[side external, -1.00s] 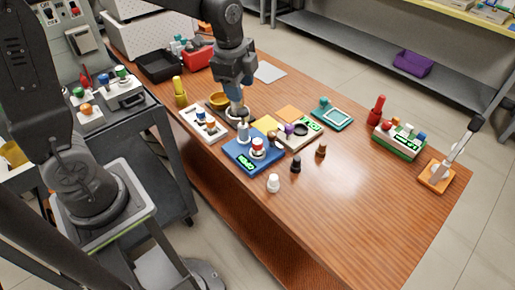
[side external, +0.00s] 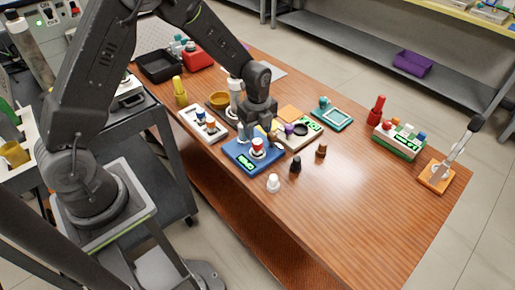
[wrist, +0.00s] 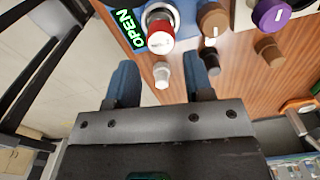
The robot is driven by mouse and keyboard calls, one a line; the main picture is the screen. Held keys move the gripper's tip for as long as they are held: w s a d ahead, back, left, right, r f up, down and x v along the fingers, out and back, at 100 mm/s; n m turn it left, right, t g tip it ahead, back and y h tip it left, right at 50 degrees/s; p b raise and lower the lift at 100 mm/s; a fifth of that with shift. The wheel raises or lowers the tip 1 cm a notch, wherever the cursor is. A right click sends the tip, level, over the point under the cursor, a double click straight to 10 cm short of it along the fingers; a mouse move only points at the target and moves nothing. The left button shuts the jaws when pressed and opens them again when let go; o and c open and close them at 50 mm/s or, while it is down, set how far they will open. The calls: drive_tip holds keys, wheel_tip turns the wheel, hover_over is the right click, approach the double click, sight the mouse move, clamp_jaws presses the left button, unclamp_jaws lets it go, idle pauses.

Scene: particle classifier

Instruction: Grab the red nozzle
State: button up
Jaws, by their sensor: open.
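The red nozzle (side external: 257,149), a small red piece with white on it, stands on the blue device (side external: 243,160) on the wooden table. In the wrist view the red nozzle (wrist: 160,38) shows just beyond my fingertips, beside a green "OPEN" sign on the device. My gripper (side external: 264,132) is above the device, close to the nozzle, pointing down. In the wrist view my gripper (wrist: 165,60) has its two blue fingers wide apart with nothing held. The nozzle lies roughly in line with the gap. The exact height between them is hard to tell.
A white nozzle (side external: 273,183), a black one (side external: 296,164) and a brown one (side external: 321,150) stand on the table near the device. A white device with a purple knob (side external: 290,129) is close behind. The front right tabletop is clear.

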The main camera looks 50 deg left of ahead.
sight(257, 141)
drive_tip(key=f, duration=0.5)
drive_tip(key=shift+w+a+f, duration=0.15)
drive_tip(key=shift+a+f, duration=0.05)
drive_tip(key=shift+f, duration=0.1)
drive_tip(key=c, duration=0.7)
